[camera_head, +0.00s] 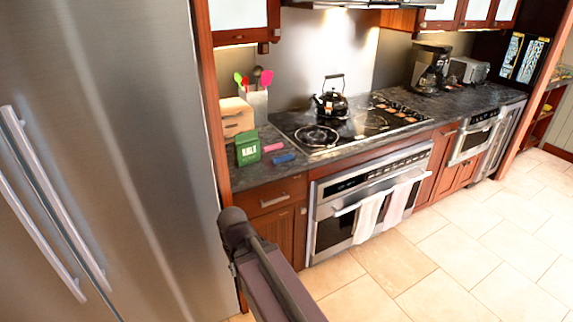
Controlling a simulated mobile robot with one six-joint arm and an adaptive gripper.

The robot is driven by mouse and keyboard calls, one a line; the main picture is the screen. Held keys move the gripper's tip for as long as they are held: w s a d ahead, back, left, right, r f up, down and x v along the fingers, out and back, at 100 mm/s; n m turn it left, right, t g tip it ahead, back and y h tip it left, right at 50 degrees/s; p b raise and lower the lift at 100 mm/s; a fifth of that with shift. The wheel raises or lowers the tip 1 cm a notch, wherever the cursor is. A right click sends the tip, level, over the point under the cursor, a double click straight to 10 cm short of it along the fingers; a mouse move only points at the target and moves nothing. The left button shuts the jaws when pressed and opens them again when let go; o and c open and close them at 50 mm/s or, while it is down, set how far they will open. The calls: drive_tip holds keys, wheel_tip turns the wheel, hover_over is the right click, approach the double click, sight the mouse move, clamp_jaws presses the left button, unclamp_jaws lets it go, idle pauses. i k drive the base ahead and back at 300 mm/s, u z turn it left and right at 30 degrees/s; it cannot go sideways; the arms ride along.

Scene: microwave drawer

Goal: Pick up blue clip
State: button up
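A small blue item that looks like the blue clip (283,158) lies on the dark stone counter (262,172), near its front edge and left of the cooktop. It is small in this view, so its exact shape is hard to tell. Part of my arm shows at the bottom centre, in front of the drawers and below the counter, well apart from the blue clip. My gripper cannot be made out in this view.
A pink item (273,146) lies just behind the blue clip. A green box (247,149) stands to its left, with a wooden block (236,118) and utensil holder (256,101) behind. A kettle (331,103) sits on the cooktop (350,128). A refrigerator (120,120) fills the left.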

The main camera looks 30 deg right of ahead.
sight(288, 156)
drive_tip(key=k, duration=1.15)
drive_tip(key=z, duration=0.6)
drive_tip(key=i, duration=2)
drive_tip(key=u, duration=0.1)
